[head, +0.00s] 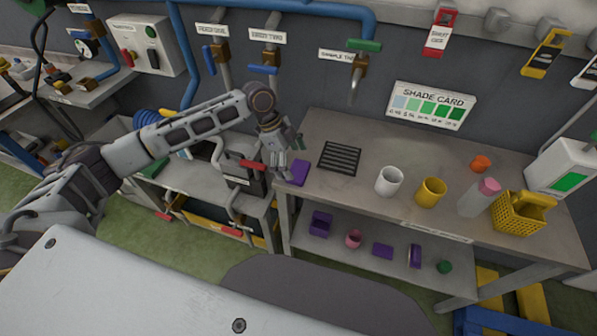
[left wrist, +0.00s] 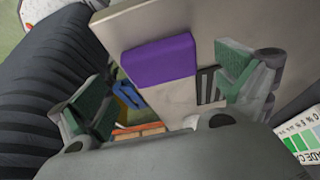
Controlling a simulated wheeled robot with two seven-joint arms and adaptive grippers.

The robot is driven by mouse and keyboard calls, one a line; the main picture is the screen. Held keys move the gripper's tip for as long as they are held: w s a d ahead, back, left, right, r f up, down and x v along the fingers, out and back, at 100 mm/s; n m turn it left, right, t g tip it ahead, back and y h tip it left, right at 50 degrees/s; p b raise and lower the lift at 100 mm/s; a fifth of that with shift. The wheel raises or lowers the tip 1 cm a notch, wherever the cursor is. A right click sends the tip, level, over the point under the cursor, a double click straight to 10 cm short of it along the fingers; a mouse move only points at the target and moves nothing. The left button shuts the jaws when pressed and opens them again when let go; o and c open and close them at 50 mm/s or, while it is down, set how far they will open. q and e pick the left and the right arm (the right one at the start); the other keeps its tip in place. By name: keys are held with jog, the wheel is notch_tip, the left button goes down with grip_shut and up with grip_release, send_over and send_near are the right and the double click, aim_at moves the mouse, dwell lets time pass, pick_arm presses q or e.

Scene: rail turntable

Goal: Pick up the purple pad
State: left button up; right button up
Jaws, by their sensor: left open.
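The purple pad (head: 299,173) lies at the left end of the grey bench top, near its front edge. My left gripper (head: 284,162) is beside and over it, partly covering it in the head view. In the left wrist view the purple pad (left wrist: 158,62) is a rounded block seen between the two open green-lined fingers (left wrist: 165,92). Neither finger visibly touches it, and the gap in depth is hard to judge. My right gripper is not in view.
A black grate (head: 340,158) lies just right of the pad. A white cup (head: 389,181), a yellow cup (head: 431,192), a pink-capped bottle (head: 479,198) and a yellow basket (head: 519,214) stand farther right. The shelf below holds a flat purple piece (head: 383,250). Valves and pipes line the wall.

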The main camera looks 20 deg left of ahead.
aim_at(298, 169)
pick_arm(q)
jog(key=shift+x, duration=1.55)
jog(key=shift+w+d, duration=0.1)
jog(key=shift+c, duration=0.3)
jog(key=c, duration=0.8)
